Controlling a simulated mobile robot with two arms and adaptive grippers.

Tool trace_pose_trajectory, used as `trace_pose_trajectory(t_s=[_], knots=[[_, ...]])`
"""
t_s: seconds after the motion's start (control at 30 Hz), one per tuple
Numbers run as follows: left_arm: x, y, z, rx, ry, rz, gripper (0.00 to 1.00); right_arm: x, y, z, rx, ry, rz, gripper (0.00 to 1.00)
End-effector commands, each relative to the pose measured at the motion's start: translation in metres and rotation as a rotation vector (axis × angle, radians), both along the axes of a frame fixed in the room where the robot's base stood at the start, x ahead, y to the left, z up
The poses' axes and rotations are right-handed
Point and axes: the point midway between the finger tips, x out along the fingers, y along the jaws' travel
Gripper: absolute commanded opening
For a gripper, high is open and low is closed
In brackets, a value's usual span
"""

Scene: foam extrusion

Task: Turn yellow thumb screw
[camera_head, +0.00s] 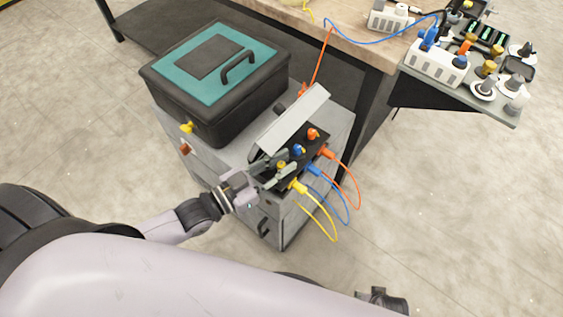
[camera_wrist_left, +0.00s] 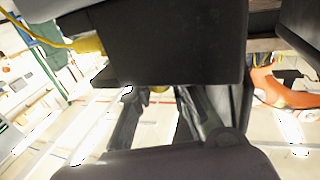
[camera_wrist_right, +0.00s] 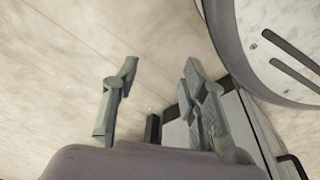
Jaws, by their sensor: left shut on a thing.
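The yellow thumb screw (camera_head: 281,164) sits on the near end of a black terminal box (camera_head: 316,142) with a raised grey lid. My left gripper (camera_head: 276,169) has its fingers on both sides of this screw and is shut on it. In the left wrist view the fingers (camera_wrist_left: 158,112) reach up under the dark box, which hides most of the screw; a bit of yellow (camera_wrist_left: 158,89) shows between them. A blue screw (camera_head: 298,149) and an orange screw (camera_head: 313,134) stand further along. My right gripper (camera_wrist_right: 160,75) is open and empty, away from the box.
Yellow (camera_head: 298,187), blue (camera_head: 313,170) and orange (camera_head: 327,153) plugs with cables hang off the box's right side. A black and teal toolbox (camera_head: 165,82) stands beside it on the grey cabinet (camera_head: 340,118). A workbench (camera_head: 345,45) is behind.

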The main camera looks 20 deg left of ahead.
Motion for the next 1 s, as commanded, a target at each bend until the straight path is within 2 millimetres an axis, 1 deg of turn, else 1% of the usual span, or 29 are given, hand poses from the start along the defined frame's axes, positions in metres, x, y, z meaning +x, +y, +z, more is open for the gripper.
trace_pose_trajectory(t_s=[0.2,0.4,0.6,0.9,0.93,1.0], knots=[[0.001,0.001,-0.001,0.004,-0.003,-0.109,0.00,0.012,0.002,0.016,0.001,-0.014,-0.002,0.40],[0.001,0.000,0.000,0.001,-0.003,-0.161,0.00,0.017,0.002,0.027,0.002,-0.018,-0.004,0.40],[0.001,0.000,0.000,-0.002,-0.002,-0.177,0.00,0.019,0.002,0.032,0.002,-0.021,-0.004,0.40],[0.001,0.000,0.001,-0.003,-0.003,-0.177,0.00,0.019,0.002,0.032,0.002,-0.020,-0.004,0.40],[0.001,0.000,0.001,-0.003,-0.003,-0.177,0.19,0.019,0.002,0.032,0.002,-0.020,-0.004,0.40],[0.001,0.000,0.001,-0.003,-0.003,-0.177,0.23,0.019,0.002,0.032,0.002,-0.020,-0.004,0.40]])
